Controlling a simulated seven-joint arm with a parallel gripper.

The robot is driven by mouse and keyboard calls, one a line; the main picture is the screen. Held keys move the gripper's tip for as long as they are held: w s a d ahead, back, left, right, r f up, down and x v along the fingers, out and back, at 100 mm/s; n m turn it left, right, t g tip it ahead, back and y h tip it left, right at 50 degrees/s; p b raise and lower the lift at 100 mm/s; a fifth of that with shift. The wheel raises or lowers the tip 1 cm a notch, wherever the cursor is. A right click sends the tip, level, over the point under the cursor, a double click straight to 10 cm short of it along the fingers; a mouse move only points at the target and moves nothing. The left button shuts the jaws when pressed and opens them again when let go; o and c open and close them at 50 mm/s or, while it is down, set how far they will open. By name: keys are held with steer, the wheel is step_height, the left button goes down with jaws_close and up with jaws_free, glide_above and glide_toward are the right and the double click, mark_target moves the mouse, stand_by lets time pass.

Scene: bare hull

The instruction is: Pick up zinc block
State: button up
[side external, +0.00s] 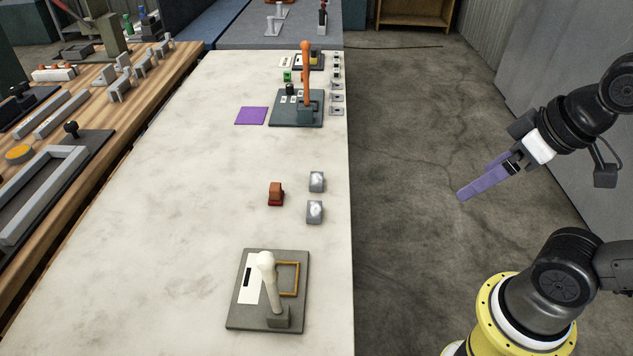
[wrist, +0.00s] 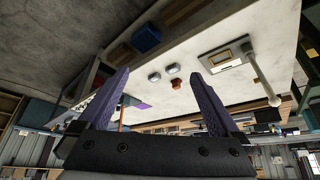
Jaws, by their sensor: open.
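Two small silver-grey metal blocks stand on the pale worktop, one farther back (side external: 316,181) and one nearer (side external: 314,212). I cannot tell which is the zinc block. Both also show between my fingers in the wrist view, one on the left (wrist: 154,77) and one on the right (wrist: 172,69). A reddish-brown block (side external: 275,194) stands just left of them; it also shows in the wrist view (wrist: 177,84). My gripper (side external: 480,183), with purple fingers, is open and empty, right of the worktop's edge and well away from the blocks.
A grey plate with a pale lever (side external: 268,290) stands nearest on the worktop (side external: 180,210). Farther back are a dark plate with an orange lever (side external: 305,80), a purple square (side external: 251,116) and several small parts. The worktop around the blocks is clear. A wooden bench (side external: 110,165) stands left.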

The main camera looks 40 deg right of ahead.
steer(key=shift+c, duration=1.2)
